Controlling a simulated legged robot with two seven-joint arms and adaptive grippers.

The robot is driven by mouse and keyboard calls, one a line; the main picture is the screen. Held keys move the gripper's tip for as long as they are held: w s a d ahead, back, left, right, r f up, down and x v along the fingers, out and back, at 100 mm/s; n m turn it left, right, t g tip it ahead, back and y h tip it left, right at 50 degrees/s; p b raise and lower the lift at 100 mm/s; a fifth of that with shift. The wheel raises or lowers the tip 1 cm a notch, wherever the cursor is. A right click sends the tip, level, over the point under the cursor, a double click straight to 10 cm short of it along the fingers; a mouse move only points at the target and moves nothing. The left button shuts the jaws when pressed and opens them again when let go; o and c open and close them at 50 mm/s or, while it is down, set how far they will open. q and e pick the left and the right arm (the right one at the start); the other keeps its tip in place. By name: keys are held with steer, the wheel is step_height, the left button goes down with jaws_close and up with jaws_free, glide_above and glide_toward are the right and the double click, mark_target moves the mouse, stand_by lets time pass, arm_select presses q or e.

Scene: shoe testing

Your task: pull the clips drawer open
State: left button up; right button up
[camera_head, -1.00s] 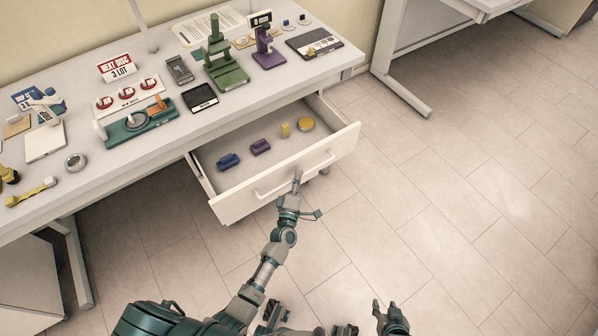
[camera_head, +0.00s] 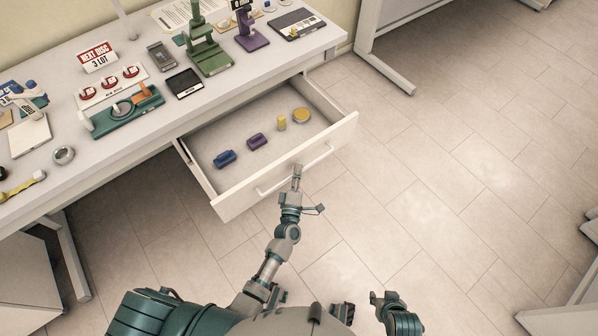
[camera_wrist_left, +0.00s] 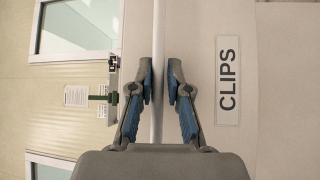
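The clips drawer (camera_head: 232,205) is pulled well out from under the bench, with its inside in view. Its pale bar handle (camera_head: 322,157) runs along the front; in the left wrist view the handle (camera_wrist_left: 158,30) stands as an upright bar beside the CLIPS label (camera_wrist_left: 228,80).
In the drawer lie a blue clip (camera_head: 225,158), a purple clip (camera_head: 257,141), a small yellow piece (camera_head: 281,122) and a round yellow tin (camera_head: 301,115). The bench (camera_head: 160,135) above holds stands and trays. The floor (camera_head: 440,170) to the right is clear.

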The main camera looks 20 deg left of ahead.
arm_select(q)
steer(key=shift+o, duration=1.3)
steer(key=shift+a+f, duration=0.2)
steer(key=shift+r, duration=0.1)
arm_select(e)
steer(key=shift+a+r, duration=0.1)
steer(key=shift+a, duration=0.3)
arm_select(q)
steer(key=s+d+f, duration=0.1)
steer(key=s, duration=1.1)
steer(key=shift+f, duration=0.4)
arm_select(e)
steer(key=shift+d, duration=0.15)
arm_select(q)
steer(key=shift+w+d, duration=0.1)
steer(key=shift+d, duration=0.1)
arm_select(e)
steer(key=shift+d, duration=0.1)
